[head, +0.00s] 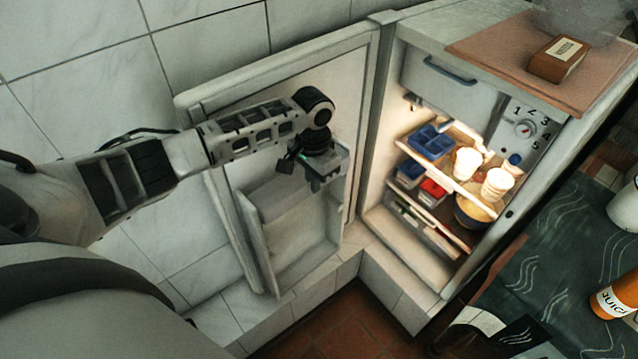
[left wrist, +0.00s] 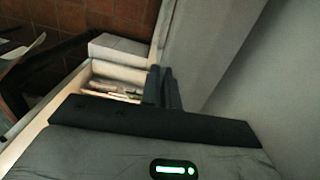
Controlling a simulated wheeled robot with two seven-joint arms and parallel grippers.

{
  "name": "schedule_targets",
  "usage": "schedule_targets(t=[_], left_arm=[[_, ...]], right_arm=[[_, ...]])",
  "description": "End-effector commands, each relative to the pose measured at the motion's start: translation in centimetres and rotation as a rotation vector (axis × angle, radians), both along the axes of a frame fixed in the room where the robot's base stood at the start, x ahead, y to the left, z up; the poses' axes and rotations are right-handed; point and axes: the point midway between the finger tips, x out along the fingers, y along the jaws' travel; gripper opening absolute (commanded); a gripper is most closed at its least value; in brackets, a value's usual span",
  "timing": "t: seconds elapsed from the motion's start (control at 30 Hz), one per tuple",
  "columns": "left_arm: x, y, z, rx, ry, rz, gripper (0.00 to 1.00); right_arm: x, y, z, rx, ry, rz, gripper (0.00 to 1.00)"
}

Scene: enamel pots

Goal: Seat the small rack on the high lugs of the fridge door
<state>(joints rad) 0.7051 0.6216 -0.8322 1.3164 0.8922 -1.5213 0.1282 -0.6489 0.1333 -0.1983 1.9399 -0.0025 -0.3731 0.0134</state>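The fridge door (head: 196,107) stands swung open to the left, its inner face toward me. A small pale grey ledge-like piece (head: 341,160), which looks like the small rack, is high on that face, right beside my left gripper (head: 316,184). My gripper points down there and partly covers it. I cannot tell whether the piece rests on lugs; no lugs can be made out. In the left wrist view my two dark fingers (left wrist: 162,88) are close together. Whether they pinch a thin wall is not clear. My right gripper does not show.
A larger pale bin (head: 290,222) is low on the door, below my gripper. The open fridge (head: 440,195), with cups, a bowl and blue and red tubs, stands to the right. A brown block (head: 559,60) lies on its top. Tiled wall is behind the door.

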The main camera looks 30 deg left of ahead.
Motion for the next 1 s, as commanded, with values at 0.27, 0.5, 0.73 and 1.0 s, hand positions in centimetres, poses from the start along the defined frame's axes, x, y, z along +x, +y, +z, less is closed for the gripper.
schedule_targets(t=[0.27,0.5,0.73,1.0], left_arm=[[0.6,1.7,0.1,0.0,-0.001,0.002,0.0],[0.7,1.9,-0.7,0.0,-0.001,-0.001,0.0],[0.7,1.9,-1.1,-0.001,-0.002,0.0,0.0],[0.7,1.9,-1.2,0.0,-0.001,0.0,0.05]], right_arm=[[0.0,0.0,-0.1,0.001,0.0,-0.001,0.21],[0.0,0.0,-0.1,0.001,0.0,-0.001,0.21],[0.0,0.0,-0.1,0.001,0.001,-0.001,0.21],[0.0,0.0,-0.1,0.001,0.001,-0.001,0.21]])
